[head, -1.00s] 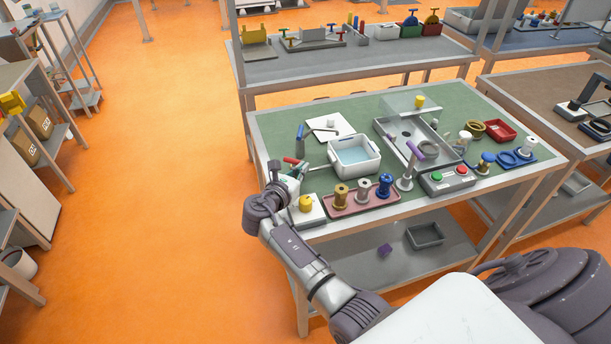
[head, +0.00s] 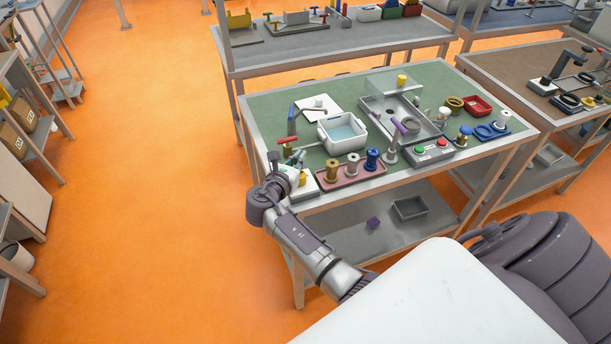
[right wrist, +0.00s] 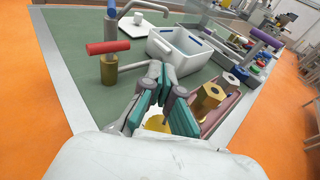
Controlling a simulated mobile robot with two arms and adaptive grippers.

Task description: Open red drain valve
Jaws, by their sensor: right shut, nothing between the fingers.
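The red drain valve is a red bar handle (right wrist: 108,47) on an upright brass body (right wrist: 109,71), with a grey pipe running right toward the white basin (right wrist: 180,50). In the head view, its red handle (head: 284,141) is at the table's near left. My right gripper (right wrist: 158,72) is shut and empty, to the right of and nearer than the valve, apart from the handle. In the head view, my right gripper (head: 297,158) is just in front of the valve, partly covering the area. My left gripper is not in view.
A blue-handled valve (right wrist: 111,20) stands behind the red one. A yellow knob (right wrist: 157,123) sits below my fingers. Brass, silver and blue spools stand on a pink tray (head: 351,179) at right. Green mat is free left of the valve.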

